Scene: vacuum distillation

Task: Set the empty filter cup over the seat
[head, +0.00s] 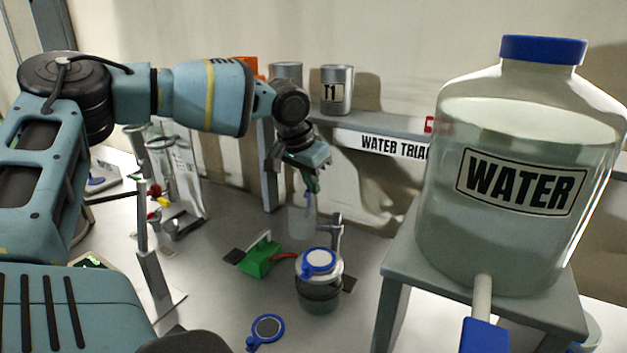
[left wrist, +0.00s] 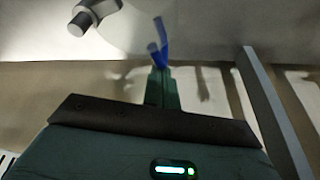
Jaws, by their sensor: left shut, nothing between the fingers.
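My left gripper (head: 313,184) points down over the middle of the bench; its fingers are shut. It also shows in the left wrist view (left wrist: 160,75), with a narrow blue piece just past the fingertips. A clear, pale cup-like cylinder (head: 301,222) shows just below the fingers in the head view, probably the filter cup; I cannot tell whether it touches them. Below and slightly right of it stands a round dark-glass vessel (head: 320,295) with a white top and a blue ring (head: 318,262), probably the seat. My right gripper is not in view.
A large water bottle (head: 520,245) on a grey stand (head: 470,298) blocks the right side. A green clamp-like block (head: 260,258) is left of the vessel. A blue-rimmed disc (head: 267,329) lies in front. A shelf (head: 385,120) with metal cans (head: 337,88) runs behind.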

